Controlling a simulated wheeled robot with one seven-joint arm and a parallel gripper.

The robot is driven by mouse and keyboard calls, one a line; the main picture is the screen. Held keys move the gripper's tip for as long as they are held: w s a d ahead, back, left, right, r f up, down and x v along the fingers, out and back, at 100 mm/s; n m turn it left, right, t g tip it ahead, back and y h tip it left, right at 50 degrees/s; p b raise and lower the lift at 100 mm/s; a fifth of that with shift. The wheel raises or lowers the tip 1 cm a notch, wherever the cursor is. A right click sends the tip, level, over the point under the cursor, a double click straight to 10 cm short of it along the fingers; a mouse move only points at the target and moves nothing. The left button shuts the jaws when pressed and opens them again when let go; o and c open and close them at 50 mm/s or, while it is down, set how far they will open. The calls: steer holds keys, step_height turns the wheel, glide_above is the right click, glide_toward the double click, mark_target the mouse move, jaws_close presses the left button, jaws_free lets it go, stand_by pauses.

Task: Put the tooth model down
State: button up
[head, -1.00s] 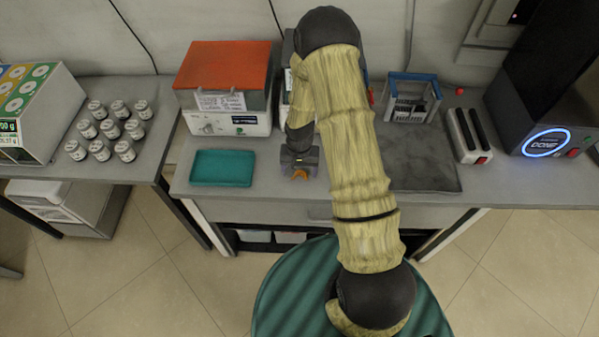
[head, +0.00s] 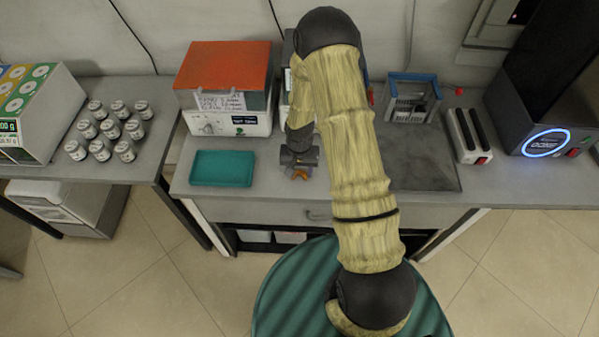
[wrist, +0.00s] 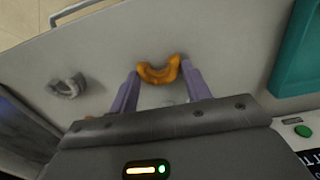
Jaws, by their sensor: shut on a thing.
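The orange, arch-shaped tooth model (wrist: 158,70) sits between the two purple fingers of my gripper (wrist: 161,84) in the wrist view. The fingers are shut on it. In the head view, the orange model (head: 300,174) shows just below my gripper (head: 299,165), over the grey bench, right of the teal tray. I cannot tell whether its underside touches the bench top. A second, grey arch-shaped piece (wrist: 67,87) lies on the bench at the left of the wrist view; in the head view I do not make it out.
The teal tray (head: 222,183) is left of my gripper, in front of an orange-lidded device (head: 224,122). A dark mat (head: 425,175), a small blue-grey rack (head: 412,114) and a black machine (head: 545,90) are at right. Several jars stand on the left table (head: 170,92).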

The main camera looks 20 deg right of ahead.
step_height(320, 180, up, 10)
steer(key=b, duration=0.1)
stand_by(0.5)
stand_by(0.4)
